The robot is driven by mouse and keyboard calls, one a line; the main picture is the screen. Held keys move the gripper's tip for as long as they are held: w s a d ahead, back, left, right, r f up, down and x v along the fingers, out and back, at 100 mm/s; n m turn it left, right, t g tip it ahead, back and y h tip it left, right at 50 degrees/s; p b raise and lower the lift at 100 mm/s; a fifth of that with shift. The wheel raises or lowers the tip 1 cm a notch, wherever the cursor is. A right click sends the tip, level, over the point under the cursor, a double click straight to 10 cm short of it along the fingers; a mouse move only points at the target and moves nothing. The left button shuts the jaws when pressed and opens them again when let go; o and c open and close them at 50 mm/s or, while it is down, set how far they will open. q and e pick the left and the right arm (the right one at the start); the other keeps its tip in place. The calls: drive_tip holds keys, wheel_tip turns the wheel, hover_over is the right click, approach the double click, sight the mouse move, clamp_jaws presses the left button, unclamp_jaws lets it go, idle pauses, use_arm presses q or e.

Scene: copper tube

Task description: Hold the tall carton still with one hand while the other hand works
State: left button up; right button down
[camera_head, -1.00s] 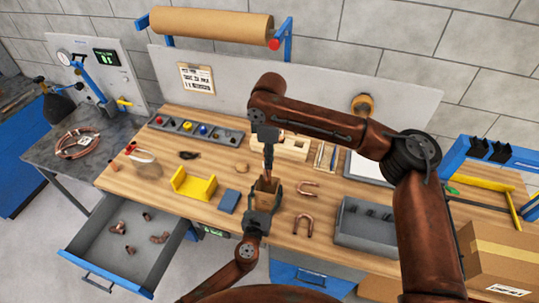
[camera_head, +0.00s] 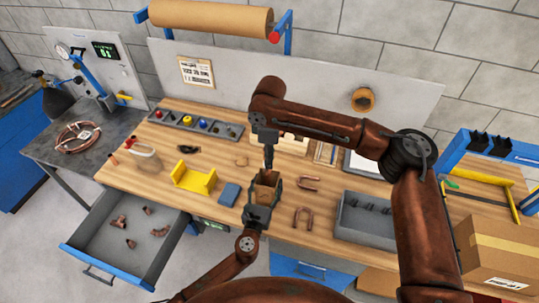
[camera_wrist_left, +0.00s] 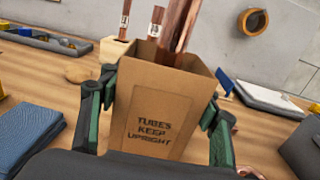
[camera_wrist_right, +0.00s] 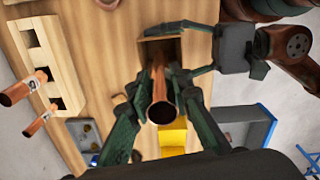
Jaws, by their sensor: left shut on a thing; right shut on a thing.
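The tall brown carton (camera_head: 267,187), marked "TUBES KEEP UPRIGHT", stands upright and open-topped on the bench; its printed front (camera_wrist_left: 155,122) fills the left wrist view. My left gripper (camera_head: 262,207) is shut on it, with one finger at each side (camera_wrist_left: 160,105). My right gripper (camera_head: 268,158) is above the carton, shut on a copper tube (camera_wrist_right: 161,105). In the left wrist view the tube (camera_wrist_left: 178,28) reaches down into the carton's mouth; its lower end is hidden behind the front wall. Two tagged copper tubes (camera_wrist_left: 156,22) stand in the wooden block (camera_wrist_left: 115,47) behind.
An open drawer (camera_head: 130,240) with copper fittings juts out at front left.

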sight(269, 171)
drive_tip(key=shift+f, duration=3.5)
drive_tip(key=shift+w+d, duration=0.1)
drive_tip(key=shift+d, duration=0.05)
drive_tip(key=shift+w+d, duration=0.25)
drive_tip(key=shift+d, duration=0.25)
drive_tip(key=shift+w+d, duration=0.25)
drive_tip(key=shift+d, duration=0.2)
drive_tip(key=c, duration=1.7)
unclamp_jaws()
drive_tip(key=shift+o, duration=0.2)
wheel_tip(269, 171, up, 12)
